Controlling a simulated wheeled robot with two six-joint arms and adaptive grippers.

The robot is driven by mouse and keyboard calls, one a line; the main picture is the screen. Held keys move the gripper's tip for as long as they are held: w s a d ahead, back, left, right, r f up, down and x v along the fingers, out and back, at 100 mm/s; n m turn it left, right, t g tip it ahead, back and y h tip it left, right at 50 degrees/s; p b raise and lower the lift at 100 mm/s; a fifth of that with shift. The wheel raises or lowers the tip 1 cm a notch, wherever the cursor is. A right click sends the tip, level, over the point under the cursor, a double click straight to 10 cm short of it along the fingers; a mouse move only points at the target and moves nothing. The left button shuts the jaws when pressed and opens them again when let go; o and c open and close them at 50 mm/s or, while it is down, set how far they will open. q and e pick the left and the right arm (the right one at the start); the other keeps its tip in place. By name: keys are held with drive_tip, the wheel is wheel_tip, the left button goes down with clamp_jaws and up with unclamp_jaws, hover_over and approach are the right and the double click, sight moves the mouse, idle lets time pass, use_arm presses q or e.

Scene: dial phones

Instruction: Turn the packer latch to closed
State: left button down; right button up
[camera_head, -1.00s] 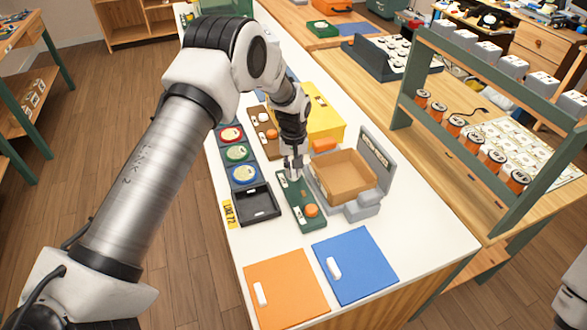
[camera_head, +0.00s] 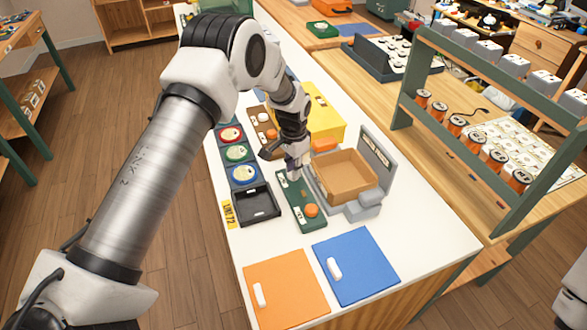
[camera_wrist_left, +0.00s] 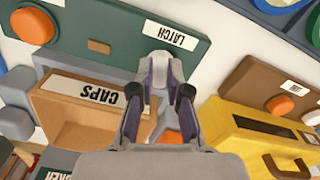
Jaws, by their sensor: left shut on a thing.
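The packer latch is on a green panel (camera_head: 303,210) on the white bench. In the left wrist view the panel (camera_wrist_left: 112,45) carries a white label reading LATCH, an orange dome (camera_wrist_left: 58,48) and a small wooden-coloured block (camera_wrist_left: 99,46). My left gripper (camera_head: 293,172) comes down on the panel's far end. In the left wrist view its fingers (camera_wrist_left: 164,88) are shut on the pale latch knob (camera_wrist_left: 158,58) beside the label. The fingers hide much of the knob, so I cannot tell its angle. My right gripper is not in view.
A tan box labelled CAPS (camera_wrist_left: 85,112) stands close beside the panel. A yellow box (camera_head: 324,115) is behind, and a black tray (camera_head: 257,204) is to the left. Orange (camera_head: 290,290) and blue (camera_head: 362,268) flat panels lie in front.

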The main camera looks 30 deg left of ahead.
use_arm(q)
drive_tip(key=shift+w+r+m, duration=0.1)
drive_tip(key=shift+m, duration=1.7)
drive_tip(key=c, duration=1.1)
unclamp_jaws()
drive_tip(key=shift+c, duration=0.2)
wheel_tip(320, 180, up, 12)
